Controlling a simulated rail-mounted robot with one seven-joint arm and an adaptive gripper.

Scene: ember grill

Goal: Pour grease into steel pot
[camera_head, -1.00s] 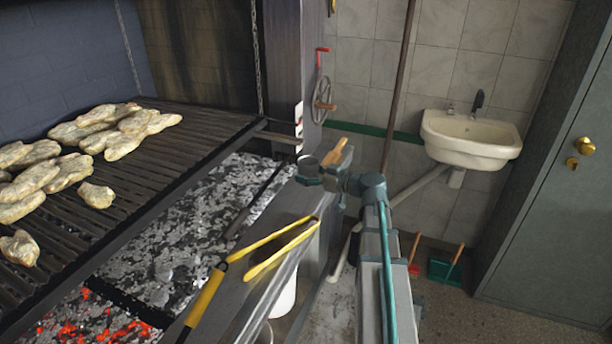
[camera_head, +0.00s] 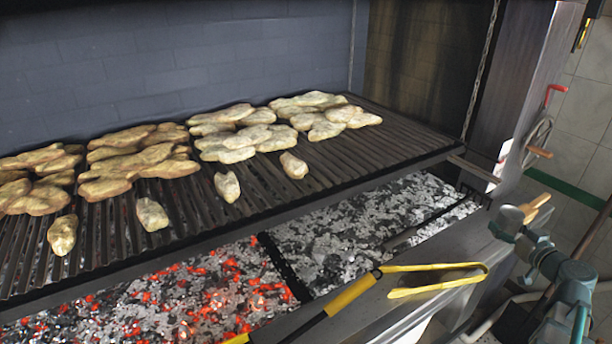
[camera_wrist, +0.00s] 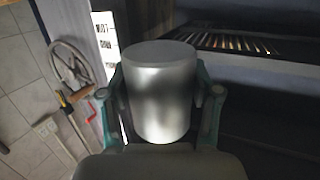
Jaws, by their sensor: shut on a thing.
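My gripper (camera_head: 513,225) is at the right in the head view, above the grill's front ledge. In the wrist view its teal fingers (camera_wrist: 160,88) are shut on a plain grey metal cylinder (camera_wrist: 160,105), one on each side. A flat round end of the cylinder faces up in that picture. Its contents, if any, are hidden. In the head view the held piece is small and partly covered by the gripper. A wooden handle (camera_head: 537,206) shows right beside it; I cannot tell whether it belongs to the cylinder. I cannot make out a steel pot or grease.
Pieces of meat (camera_head: 140,165) lie in groups on the grill grate (camera_head: 340,160). Grey and glowing coals (camera_head: 210,290) lie below. Yellow tongs (camera_head: 400,280) rest on the front ledge. A crank wheel (camera_head: 537,140) is on the right post.

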